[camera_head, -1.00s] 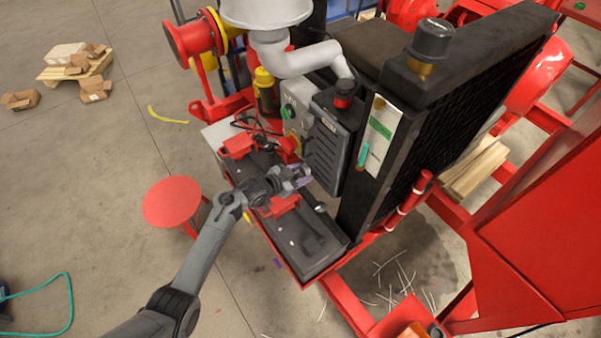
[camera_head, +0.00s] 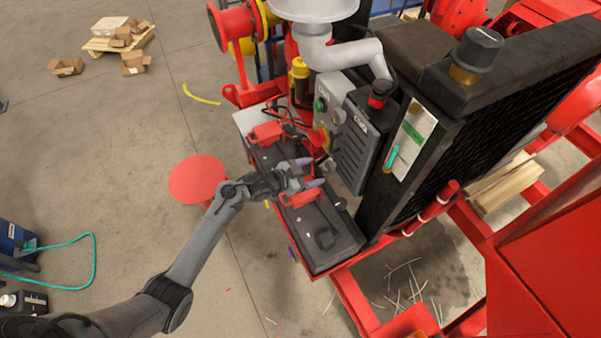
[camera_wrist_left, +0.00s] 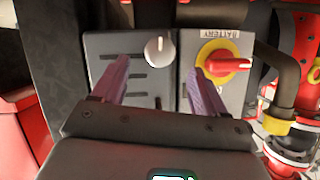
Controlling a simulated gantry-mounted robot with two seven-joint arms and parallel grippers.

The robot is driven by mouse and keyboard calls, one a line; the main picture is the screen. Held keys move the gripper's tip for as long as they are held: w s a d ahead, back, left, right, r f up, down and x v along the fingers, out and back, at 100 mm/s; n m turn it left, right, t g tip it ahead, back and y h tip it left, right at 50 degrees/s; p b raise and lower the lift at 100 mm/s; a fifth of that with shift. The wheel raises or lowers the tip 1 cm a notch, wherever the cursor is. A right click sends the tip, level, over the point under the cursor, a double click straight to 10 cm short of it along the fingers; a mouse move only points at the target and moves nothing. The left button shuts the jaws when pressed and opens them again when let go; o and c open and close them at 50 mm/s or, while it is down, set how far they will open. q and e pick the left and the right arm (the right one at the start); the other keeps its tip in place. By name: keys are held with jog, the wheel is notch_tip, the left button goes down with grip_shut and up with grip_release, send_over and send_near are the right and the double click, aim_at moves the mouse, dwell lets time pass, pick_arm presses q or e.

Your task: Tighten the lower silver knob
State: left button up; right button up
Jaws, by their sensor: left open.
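The silver knob (camera_wrist_left: 157,50) is a round knob with a white mark on a grey slotted panel (camera_wrist_left: 133,76), seen in the left wrist view. My left gripper (camera_wrist_left: 161,66) is open. Its two purple fingers stand to either side of the knob in the picture, with a gap on both sides, and nothing is between them. In the head view my left gripper (camera_head: 309,172) is above the black batteries, in front of the skid's panels. I cannot clearly make out the lower knob there. My right gripper is not in view.
A red battery switch on a yellow ring (camera_wrist_left: 222,65) sits beside the knob, near the right finger. Red terminal covers (camera_head: 300,195) and black batteries (camera_head: 322,240) lie under the gripper. A black radiator (camera_head: 440,150) stands to the right. A red stool (camera_head: 197,180) is at left.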

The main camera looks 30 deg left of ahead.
pick_arm(q)
jog(key=shift+v, duration=2.2)
jog(key=shift+s+d+f, duration=0.1)
jog(key=shift+s+f, duration=0.15)
jog(key=shift+s, duration=0.1)
jog(key=s+d+r+n+g+y, duration=0.1)
jog(key=s+n+g+y, duration=0.25)
jog(key=s, duration=1.15)
jog(key=s+d+r+n+g+y, duration=0.1)
jog(key=s+d+n+g+y, duration=0.3)
jog(key=s, duration=1.1)
notch_tip(320, 180, up, 22)
jog(key=a+m+h+p, duration=0.1)
jog(key=a+p, duration=0.1)
jog(key=p, duration=2)
jog(key=shift+s+a+r+g+p, duration=0.15)
jog(key=shift+a+r+g+p, duration=0.05)
jog(key=shift+g+p, duration=0.15)
